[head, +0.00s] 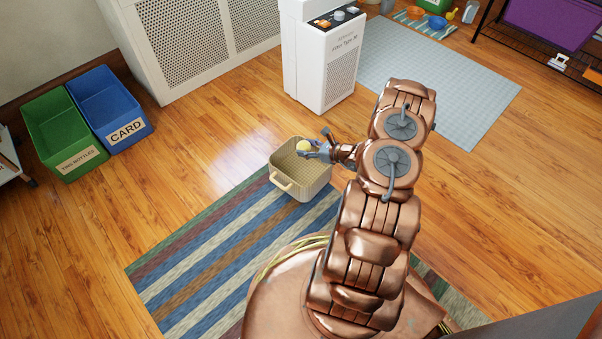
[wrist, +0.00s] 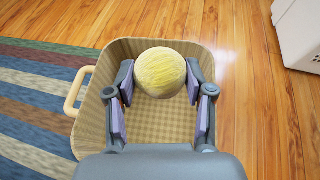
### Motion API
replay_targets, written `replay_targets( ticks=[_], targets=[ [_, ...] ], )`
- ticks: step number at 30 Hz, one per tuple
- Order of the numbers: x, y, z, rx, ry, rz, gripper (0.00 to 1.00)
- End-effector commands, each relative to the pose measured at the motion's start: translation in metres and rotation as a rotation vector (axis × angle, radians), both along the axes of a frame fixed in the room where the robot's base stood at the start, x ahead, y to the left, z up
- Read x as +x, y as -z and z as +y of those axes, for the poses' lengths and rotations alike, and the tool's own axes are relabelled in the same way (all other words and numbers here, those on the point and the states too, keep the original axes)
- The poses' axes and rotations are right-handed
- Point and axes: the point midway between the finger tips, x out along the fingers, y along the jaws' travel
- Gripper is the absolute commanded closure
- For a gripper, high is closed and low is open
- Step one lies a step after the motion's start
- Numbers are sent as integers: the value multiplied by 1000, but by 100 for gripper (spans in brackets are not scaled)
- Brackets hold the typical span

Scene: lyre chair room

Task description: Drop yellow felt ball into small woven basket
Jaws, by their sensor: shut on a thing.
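The yellow felt ball (wrist: 160,73) is pale yellow and round. My gripper (head: 306,150) is shut on it, with a finger on each side of the ball in the wrist view (wrist: 160,84). The small woven basket (head: 306,185) is beige with light handles and stands at the edge of the striped rug. In the wrist view the basket (wrist: 92,112) lies beneath the ball and fingers, and its bare checked bottom shows. The ball appears over the basket's opening. Its exact height above the rim is hard to tell.
A striped rug (head: 200,262) lies around the basket's near side. A white air filter unit (head: 322,62) stands behind it. A green bin (head: 60,128) and a blue bin (head: 107,103) stand at the left. A grey mat (head: 437,85) lies at the back right. Wooden floor left of the basket is clear.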

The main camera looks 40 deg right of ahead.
Motion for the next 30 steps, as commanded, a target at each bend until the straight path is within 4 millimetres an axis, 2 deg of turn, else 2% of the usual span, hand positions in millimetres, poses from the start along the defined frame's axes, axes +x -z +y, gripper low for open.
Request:
replay_targets(
  ticks=[6,10,22,23,30],
  targets=[
    [-1,28,1,3,1,2,71],
    [0,39,1,2,0,2,71],
    [0,44,0,0,1,0,71],
    [0,44,0,0,1,0,45],
    [0,44,0,1,0,0,20]
  ],
)
